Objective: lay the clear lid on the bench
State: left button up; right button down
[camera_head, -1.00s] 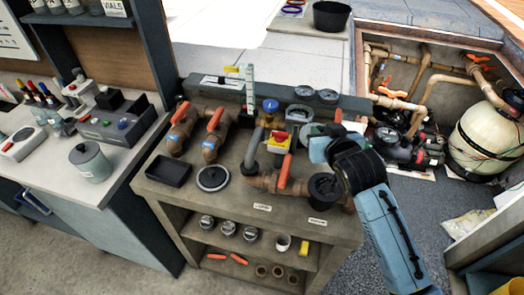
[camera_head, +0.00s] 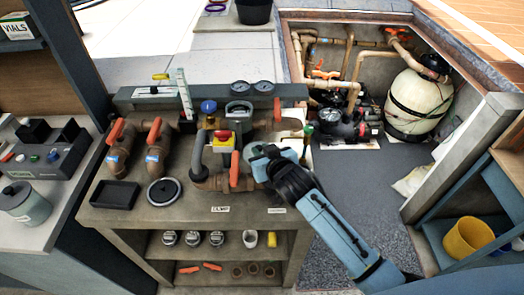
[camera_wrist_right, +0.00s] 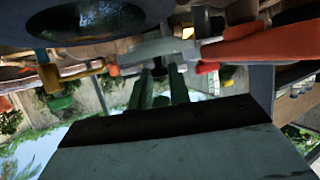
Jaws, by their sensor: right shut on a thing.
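My right gripper (camera_head: 262,154) is at the right end of the bench (camera_head: 225,225), low beside the pipes, and my wrist covers what is under it. In the right wrist view its dark fingers (camera_wrist_right: 158,75) are close together on a small thing that I cannot make out. A grey bar with an orange grip (camera_wrist_right: 262,40) crosses just beyond them. A dark round shape with a glassy middle (camera_wrist_right: 85,20) is at the upper left there; I cannot tell if it is the clear lid. A black-rimmed round disc (camera_head: 163,191) lies flat on the bench. My left gripper is not in view.
A black tray (camera_head: 115,194) lies left of the disc. Brown pipes with orange handles (camera_head: 235,168) and a red-and-yellow switch (camera_head: 222,137) stand behind. Bare bench top shows along the front.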

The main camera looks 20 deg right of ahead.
jog(key=shift+f, duration=0.1)
jog(key=shift+f, duration=0.4)
jog(key=c, duration=1.3)
grip_release()
jog(key=shift+r, duration=0.2)
jog(key=v, duration=1.2)
jog(key=shift+r, duration=0.3)
